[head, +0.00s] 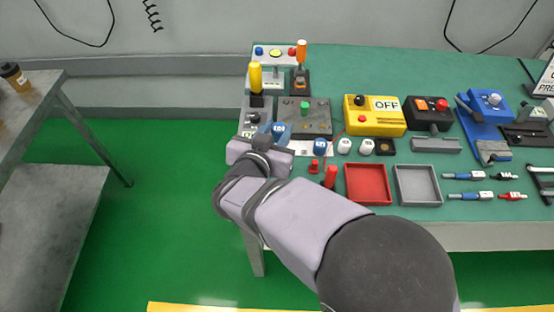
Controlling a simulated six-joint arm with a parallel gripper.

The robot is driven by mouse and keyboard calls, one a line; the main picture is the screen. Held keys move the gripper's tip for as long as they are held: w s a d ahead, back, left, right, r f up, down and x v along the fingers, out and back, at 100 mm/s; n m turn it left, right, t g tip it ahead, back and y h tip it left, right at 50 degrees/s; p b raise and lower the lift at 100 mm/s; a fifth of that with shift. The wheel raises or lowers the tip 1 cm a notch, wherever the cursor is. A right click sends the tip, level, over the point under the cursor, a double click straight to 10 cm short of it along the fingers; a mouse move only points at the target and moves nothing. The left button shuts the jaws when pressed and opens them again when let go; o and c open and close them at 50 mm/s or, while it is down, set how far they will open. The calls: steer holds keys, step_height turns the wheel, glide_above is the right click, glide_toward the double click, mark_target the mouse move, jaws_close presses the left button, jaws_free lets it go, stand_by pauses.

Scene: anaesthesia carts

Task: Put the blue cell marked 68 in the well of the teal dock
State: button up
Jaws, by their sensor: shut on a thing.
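My gripper (270,138) is at the left end of the green table, seen from behind, with its fingers mostly hidden by its own body. It is shut on a blue cell (279,128) with a pale label, which shows just beyond it; its number is too small to read. A second blue cell (320,146) stands upright to the right, its mark also unclear. Two white-and-blue cells (344,146) (366,147) stand beside it. A small dark block with a round brownish recess (385,147) sits right of these. I cannot pick out a teal dock for certain.
A grey unit (256,115) stands close behind my gripper. A dark plate with a green knob (305,107) and a yellow OFF box (374,116) lie behind the cells. A red tray (368,184) and a grey tray (417,185) are in front. Red pieces stand near my arm.

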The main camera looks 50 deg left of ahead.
mark_target(274, 133)
steer(key=s, duration=0.3)
steer(key=shift+d+r+b, duration=0.1)
steer(key=shift+d+b, duration=0.2)
steer(key=shift+d, duration=0.1)
steer(key=shift+w+f, duration=0.1)
steer(key=shift+f, duration=4.85)
steer(key=shift+f, duration=0.15)
steer(key=o, duration=1.1)
steer(key=shift+o, duration=0.2)
steer(key=shift+r, duration=0.2)
steer(key=shift+b+v, duration=0.4)
steer(key=shift+v, duration=3.35)
